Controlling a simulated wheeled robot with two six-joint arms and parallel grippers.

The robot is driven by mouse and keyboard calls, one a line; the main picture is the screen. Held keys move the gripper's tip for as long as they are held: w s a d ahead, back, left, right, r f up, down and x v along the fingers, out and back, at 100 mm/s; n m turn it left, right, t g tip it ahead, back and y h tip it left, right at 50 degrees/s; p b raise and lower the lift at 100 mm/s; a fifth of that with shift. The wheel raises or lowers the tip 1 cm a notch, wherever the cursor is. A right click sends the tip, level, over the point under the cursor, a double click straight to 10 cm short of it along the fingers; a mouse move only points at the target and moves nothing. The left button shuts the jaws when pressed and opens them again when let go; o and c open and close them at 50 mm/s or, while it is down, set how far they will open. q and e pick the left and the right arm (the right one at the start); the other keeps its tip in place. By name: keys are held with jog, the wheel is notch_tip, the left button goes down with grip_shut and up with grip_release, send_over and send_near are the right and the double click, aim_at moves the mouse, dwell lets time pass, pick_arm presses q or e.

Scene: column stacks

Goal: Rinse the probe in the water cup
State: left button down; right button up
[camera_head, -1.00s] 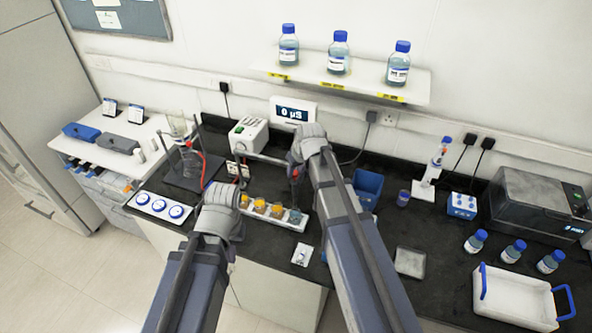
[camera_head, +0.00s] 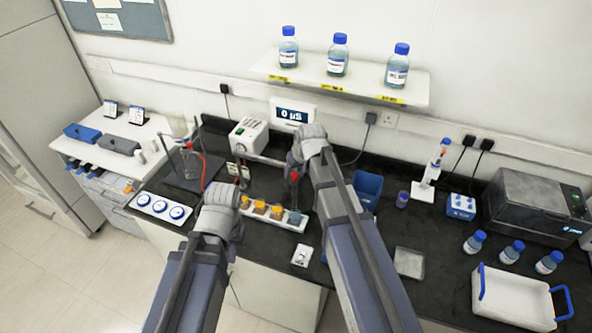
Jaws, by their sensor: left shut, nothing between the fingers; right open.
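A white tray (camera_head: 247,210) near the front edge of the black bench holds a row of small cups, several with orange contents. The cup at its right end (camera_head: 295,217) looks blue-grey, and I take it for the water cup. A dark probe with a red part (camera_head: 294,176) is upright above or in that cup; its tip is too small to place. My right gripper (camera_head: 293,163) is open at the probe's upper part, and the contact is hidden. My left gripper (camera_head: 241,182) is shut and empty, behind the left part of the tray.
A meter display (camera_head: 292,112) reads 0 µS on the wall. A white box device (camera_head: 249,136) stands behind the tray, and a stand (camera_head: 190,160) is to the left. A blue bin (camera_head: 368,188) is right of my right arm. A white carrying tray (camera_head: 515,297) stands far right.

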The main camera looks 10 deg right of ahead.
jog(key=s+d+r+p, duration=0.1)
jog(key=s+r, duration=0.1)
jog(key=s, duration=0.4)
jog(key=s+d+r+p, duration=0.1)
jog(key=s+p, duration=0.1)
jog(key=s, duration=0.5)
jog(key=shift+s+d+r, duration=0.15)
jog(key=shift+d+r, duration=0.1)
jog(key=shift+r, duration=0.15)
jog(key=s+a+f+g+b, duration=0.1)
jog(key=s+a+f+b, duration=0.2)
jog(key=f+b, duration=0.4)
jog(key=s+a+f+n+g+h+b, duration=0.1)
jog(key=s+a+f+g+b, duration=0.1)
jog(key=s+a+f+b, duration=0.2)
jog(key=s+a+f+g+h+b, duration=0.1)
jog(key=s+a+f+g+b, duration=0.1)
jog(key=a+f+b, duration=0.5)
notch_tip(320, 180, down, 7)
jog(key=s+b, duration=0.1)
jog(key=b, duration=0.4)
jog(key=shift+s+n, duration=0.3)
jog(key=shift+s, duration=0.05)
